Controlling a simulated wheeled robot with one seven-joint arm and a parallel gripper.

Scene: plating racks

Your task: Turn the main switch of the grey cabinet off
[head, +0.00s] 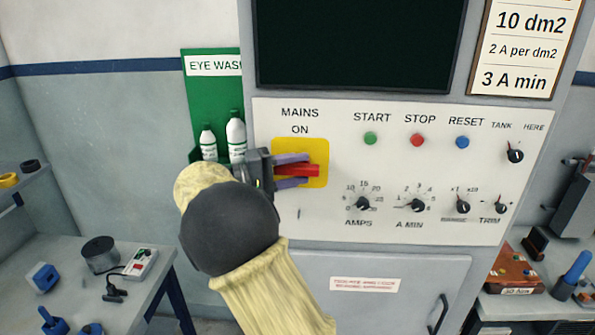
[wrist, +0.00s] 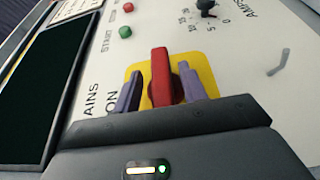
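The main switch is a red handle (head: 305,171) on a yellow plate (head: 318,150), under the words MAINS ON on the grey cabinet (head: 285,215). The handle lies crosswise, level with the panel's lettering, not pointing up at ON. My gripper (head: 303,170) is at the plate, with one purple finger above the handle and one below. In the wrist view the red handle (wrist: 160,75) stands between the two fingers. A small gap shows beside the left finger; the right finger is very close to the handle, and I cannot tell whether it touches.
To the right of the switch are START (head: 370,138), STOP (head: 417,140) and RESET (head: 462,142) buttons, with several black knobs below. Bottles (head: 236,138) on a green eye wash board (head: 203,95) stand close behind my gripper. A bench (head: 140,300) is at left.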

